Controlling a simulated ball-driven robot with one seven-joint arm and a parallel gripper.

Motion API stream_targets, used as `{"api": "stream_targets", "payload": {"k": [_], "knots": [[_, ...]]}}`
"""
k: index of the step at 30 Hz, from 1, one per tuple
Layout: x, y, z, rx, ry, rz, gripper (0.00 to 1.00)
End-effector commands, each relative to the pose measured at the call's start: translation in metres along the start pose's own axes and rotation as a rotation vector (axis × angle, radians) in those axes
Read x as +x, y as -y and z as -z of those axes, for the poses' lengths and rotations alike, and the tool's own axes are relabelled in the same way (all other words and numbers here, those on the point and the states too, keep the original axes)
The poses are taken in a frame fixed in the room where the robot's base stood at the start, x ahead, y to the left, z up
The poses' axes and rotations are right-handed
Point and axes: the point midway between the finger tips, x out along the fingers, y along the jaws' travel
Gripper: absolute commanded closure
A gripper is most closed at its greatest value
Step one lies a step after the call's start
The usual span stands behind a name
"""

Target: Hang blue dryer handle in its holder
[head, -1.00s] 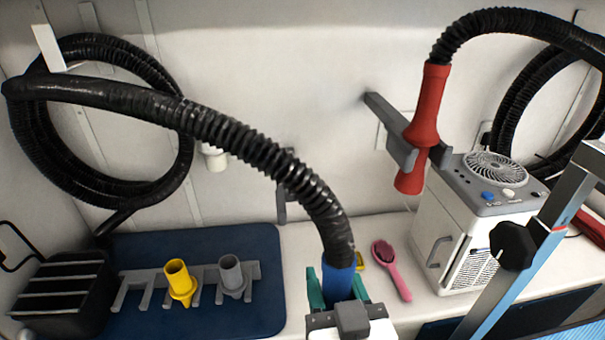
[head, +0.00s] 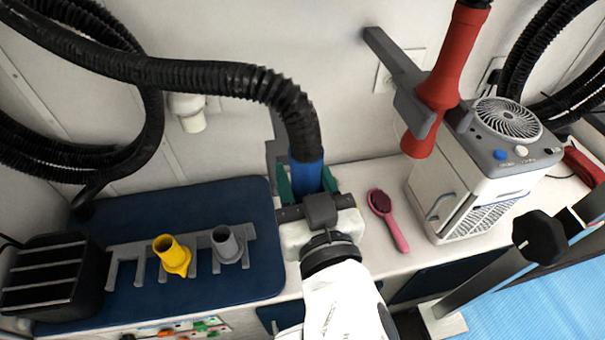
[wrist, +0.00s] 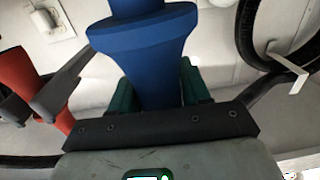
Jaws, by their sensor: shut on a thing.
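The blue dryer handle (head: 307,178) hangs from a black ribbed hose (head: 230,78). My gripper (head: 306,184) has its green fingers on either side of the handle and is shut on it. In the wrist view the blue handle (wrist: 145,60) fills the middle, between the green fingers of my gripper (wrist: 157,88). A grey wall bracket (head: 277,152), apparently the blue handle's holder, shows just left of the handle in the head view. The handle and gripper partly hide it, and I cannot tell whether they touch.
A red dryer handle (head: 449,75) sits in a grey holder (head: 415,105) to the right, above a white dryer box (head: 470,185). A pink brush (head: 388,215) lies on the counter. Yellow (head: 172,255) and grey (head: 228,245) nozzles stand in a rack on the blue mat (head: 262,215).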

Motion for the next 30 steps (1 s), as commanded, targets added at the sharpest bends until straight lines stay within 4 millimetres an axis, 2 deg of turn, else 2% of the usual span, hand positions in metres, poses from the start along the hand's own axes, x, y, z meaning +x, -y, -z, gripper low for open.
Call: {"api": "stream_targets", "payload": {"k": [30], "knots": [[0.070, -0.003, -0.010, 0.001, -0.003, -0.001, 0.90]]}}
